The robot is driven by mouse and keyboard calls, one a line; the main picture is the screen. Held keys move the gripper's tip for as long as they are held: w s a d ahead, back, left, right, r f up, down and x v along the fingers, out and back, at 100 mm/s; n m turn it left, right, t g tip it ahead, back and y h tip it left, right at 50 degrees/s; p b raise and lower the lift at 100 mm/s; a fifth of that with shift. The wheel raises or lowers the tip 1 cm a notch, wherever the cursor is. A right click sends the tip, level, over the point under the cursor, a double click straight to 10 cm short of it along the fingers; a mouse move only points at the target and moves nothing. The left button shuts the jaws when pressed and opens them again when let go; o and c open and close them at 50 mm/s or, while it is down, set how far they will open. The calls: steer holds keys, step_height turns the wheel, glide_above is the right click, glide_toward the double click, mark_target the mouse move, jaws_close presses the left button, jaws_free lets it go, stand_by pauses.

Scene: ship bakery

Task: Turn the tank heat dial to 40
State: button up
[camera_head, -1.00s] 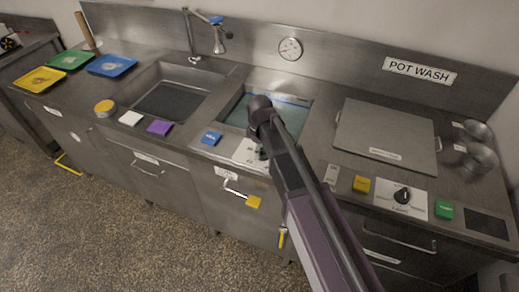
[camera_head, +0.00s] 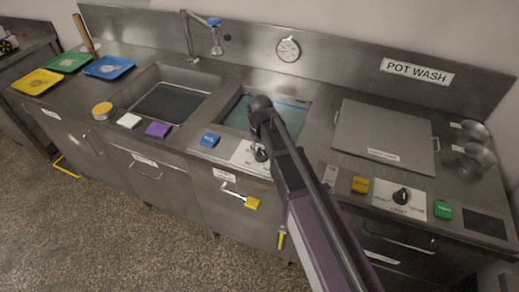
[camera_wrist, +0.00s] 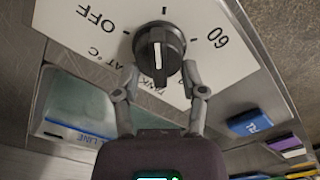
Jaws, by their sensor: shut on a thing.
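The tank heat dial (camera_wrist: 159,50) is a round black knob with a white line on a white plate (camera_wrist: 225,62). In the wrist view the plate reads upside down, with OFF on the left and 60 on the right. The white line points down in that view, towards my gripper. No 40 is readable. My gripper (camera_wrist: 160,76) is shut on the dial, one finger on each side of its lower part. In the head view the dial (camera_head: 261,156) shows small beside my arm, and my fingers are mostly hidden.
The water-filled tank (camera_head: 236,105) lies behind the plate. A blue button block (camera_head: 209,140) stands left of it. Another black dial (camera_head: 401,196) sits at the right, between a yellow block (camera_head: 360,185) and a green block (camera_head: 443,210). A yellow-ended handle (camera_head: 251,202) sticks out below.

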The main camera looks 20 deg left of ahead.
steer(key=shift+s+d+m, duration=0.1)
steer(key=shift+d+m, duration=0.05)
steer(key=shift+m, duration=0.65)
steer(key=o, duration=1.1)
steer(key=shift+o, duration=0.2)
steer(key=shift+n, duration=0.4)
